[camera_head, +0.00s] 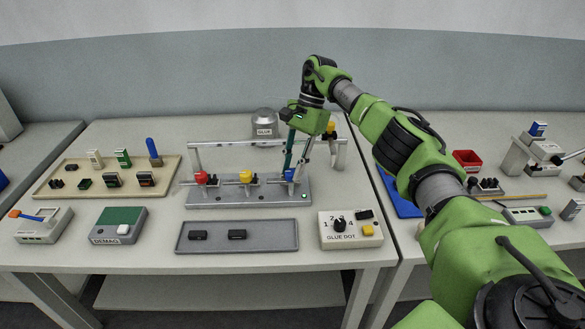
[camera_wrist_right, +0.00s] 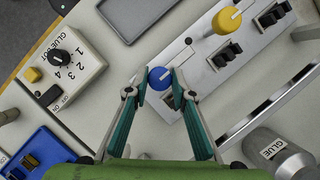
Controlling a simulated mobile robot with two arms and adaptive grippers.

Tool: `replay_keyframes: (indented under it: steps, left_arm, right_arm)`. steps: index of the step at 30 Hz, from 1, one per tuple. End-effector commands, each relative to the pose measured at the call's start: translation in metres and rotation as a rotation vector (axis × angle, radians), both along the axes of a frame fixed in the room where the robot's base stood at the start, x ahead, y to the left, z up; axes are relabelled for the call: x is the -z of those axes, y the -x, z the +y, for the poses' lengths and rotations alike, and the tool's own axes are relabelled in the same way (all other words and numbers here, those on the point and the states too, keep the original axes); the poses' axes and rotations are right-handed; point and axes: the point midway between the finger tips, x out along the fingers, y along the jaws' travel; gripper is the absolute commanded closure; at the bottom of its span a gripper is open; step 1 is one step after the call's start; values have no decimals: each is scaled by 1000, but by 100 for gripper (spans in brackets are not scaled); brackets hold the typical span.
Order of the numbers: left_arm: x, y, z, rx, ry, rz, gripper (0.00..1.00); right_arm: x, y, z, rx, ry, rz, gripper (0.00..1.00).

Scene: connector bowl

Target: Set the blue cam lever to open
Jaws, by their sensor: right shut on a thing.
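The blue cam lever (camera_head: 290,174) has a round blue knob and stands at the right end of the grey fixture rail, after a red and a yellow one. It also shows in the right wrist view (camera_wrist_right: 160,78), with a small pale tab beside the knob. My right gripper (camera_head: 296,166) reaches down to it from above, and its fingers (camera_wrist_right: 157,88) are shut on the blue knob, one on each side. The fingertips cover part of the lever in the head view. My left gripper is not in view.
The yellow lever (camera_head: 246,177) and red lever (camera_head: 201,178) share the rail, each beside black clamps. An overhead bar (camera_head: 232,144) runs behind. A glue-dot box (camera_head: 350,229) and a grey tray (camera_head: 262,248) lie in front. A glue pot (camera_head: 265,121) stands behind.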

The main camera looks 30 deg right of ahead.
Motion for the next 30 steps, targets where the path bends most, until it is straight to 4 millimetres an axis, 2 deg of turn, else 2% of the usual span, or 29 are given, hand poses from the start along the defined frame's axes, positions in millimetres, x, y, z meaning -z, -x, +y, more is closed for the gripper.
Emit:
replay_keyframes:
  steps: [13,14,15,16,26,30]
  left_arm:
    - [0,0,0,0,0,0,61]
    - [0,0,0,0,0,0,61]
    - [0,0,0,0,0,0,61]
    - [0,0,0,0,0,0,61]
    - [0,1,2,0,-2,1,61]
    - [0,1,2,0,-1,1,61]
  right_arm:
    - [-1,-1,0,-10,1,-5,99]
    - [-1,-1,0,-10,1,-5,75]
    - [-1,-1,0,-10,1,-5,64]
    - [-1,-1,0,-10,1,-5,61]
    - [-1,-1,0,-10,0,-2,61]
    - [-13,-1,0,-10,1,-3,61]
